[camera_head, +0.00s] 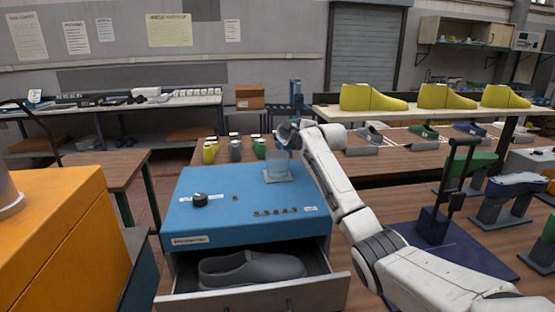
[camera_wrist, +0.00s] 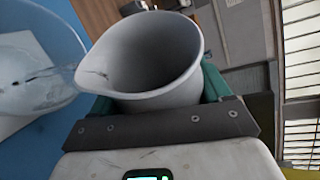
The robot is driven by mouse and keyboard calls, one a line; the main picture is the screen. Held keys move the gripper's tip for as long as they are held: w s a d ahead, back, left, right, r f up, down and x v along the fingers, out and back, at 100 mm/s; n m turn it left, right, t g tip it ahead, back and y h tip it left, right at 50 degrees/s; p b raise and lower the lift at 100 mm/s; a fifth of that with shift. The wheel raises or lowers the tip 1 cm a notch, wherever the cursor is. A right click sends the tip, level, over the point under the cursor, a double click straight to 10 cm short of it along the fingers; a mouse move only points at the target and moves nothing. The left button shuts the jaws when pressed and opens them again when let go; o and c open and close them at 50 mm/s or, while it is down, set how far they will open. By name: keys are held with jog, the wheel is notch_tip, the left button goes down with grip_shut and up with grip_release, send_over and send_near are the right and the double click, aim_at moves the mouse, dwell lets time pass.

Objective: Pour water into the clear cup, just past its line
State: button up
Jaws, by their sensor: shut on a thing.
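My gripper (camera_wrist: 158,98) is shut on a light grey jug (camera_wrist: 155,55), with its green fingers on both sides. In the head view, my gripper (camera_head: 291,132) holds the jug tilted just above the clear cup (camera_head: 279,164). The cup stands on a pale square pad (camera_head: 280,177) on the blue cabinet top. In the wrist view, the clear cup (camera_wrist: 35,60) is at the left, beside the jug's mouth. A clear streak, seemingly water, runs from the jug's lip into the cup. The cup's line and the water level cannot be made out.
The blue cabinet (camera_head: 225,205) has an open drawer (camera_head: 255,290) with a grey shoe form in it. A black knob-like item (camera_head: 200,200) and several small pieces lie on its top. Several small bottles (camera_head: 235,149) stand behind. A dark stand (camera_head: 450,195) is at the right.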

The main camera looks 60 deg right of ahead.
jog(key=shift+w+d+f+b, duration=0.1)
jog(key=shift+w+b, duration=0.2)
jog(key=shift+f+b, duration=0.2)
jog(key=shift+b, duration=0.2)
jog(key=shift+w+r+n, duration=0.1)
jog(key=shift+r+n, duration=0.2)
jog(key=shift+w+a+r+n+h+p, duration=0.1)
jog(key=shift+a+r+n+h+p, duration=0.2)
jog(key=shift+a+r+h+p, duration=0.2)
jog(key=shift+d+r, duration=0.1)
jog(key=shift+r, duration=0.2)
jog(key=shift+d+r, duration=0.2)
jog(key=shift+d+f+n, duration=0.15)
jog(key=shift+n, duration=0.25)
jog(key=shift+f+h+b, duration=0.1)
jog(key=shift+h+b, duration=0.2)
jog(key=shift+b, duration=0.1)
jog(key=shift+n, duration=0.3)
